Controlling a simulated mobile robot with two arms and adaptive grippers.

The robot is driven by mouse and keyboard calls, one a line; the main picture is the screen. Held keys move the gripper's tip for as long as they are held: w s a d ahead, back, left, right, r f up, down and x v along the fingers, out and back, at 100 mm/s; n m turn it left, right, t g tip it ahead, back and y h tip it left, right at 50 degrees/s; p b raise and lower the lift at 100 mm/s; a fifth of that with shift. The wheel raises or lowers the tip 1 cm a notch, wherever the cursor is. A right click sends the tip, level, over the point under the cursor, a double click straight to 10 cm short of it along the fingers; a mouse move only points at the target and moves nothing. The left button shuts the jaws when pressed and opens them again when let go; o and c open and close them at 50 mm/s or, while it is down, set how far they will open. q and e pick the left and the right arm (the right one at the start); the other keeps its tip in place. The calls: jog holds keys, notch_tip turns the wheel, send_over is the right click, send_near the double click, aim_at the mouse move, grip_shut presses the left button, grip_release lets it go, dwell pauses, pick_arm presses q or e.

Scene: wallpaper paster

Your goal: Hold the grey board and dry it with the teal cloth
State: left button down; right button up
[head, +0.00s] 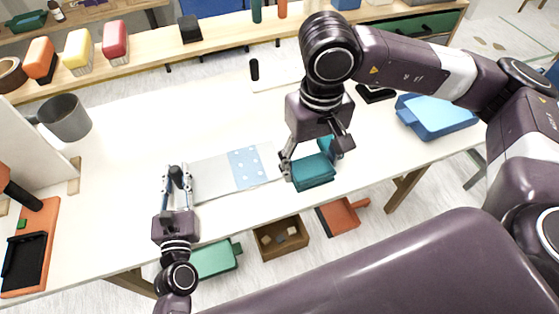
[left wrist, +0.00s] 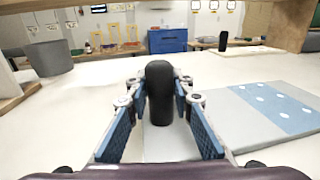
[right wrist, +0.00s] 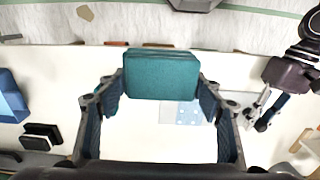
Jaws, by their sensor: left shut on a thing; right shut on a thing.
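The grey board (head: 211,178) lies flat on the white table, with a light-blue patch (head: 246,168) of pale spots across its right part. The board and patch also show at right in the left wrist view (left wrist: 235,100). My left gripper (head: 177,180) is shut around an upright black knob (left wrist: 160,95) at the board's left end; its fingers hide where the knob meets the board. My right gripper (head: 308,160) is shut on the folded teal cloth (head: 314,173), just right of the patch. The cloth also shows between the fingers in the right wrist view (right wrist: 160,75).
A grey pot (head: 66,118) and an orange tray (head: 30,245) stand at left. A blue container (head: 435,115) is at right. A pale board with a black knob (head: 254,70) lies behind. Bins, including a green one (head: 215,260), stand below the front edge.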

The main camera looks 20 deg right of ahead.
pick_arm(q)
jog(key=shift+s+f, duration=0.1)
jog(key=shift+f, duration=0.2)
pick_arm(e)
jog(key=w+a+f, duration=0.4)
jog(key=w+a, duration=0.6)
jog(key=shift+w+f, duration=0.2)
jog(key=shift+f, duration=0.2)
jog(key=shift+f, duration=0.1)
jog(key=shift+a+f, duration=0.1)
jog(key=shift+f, duration=3.05)
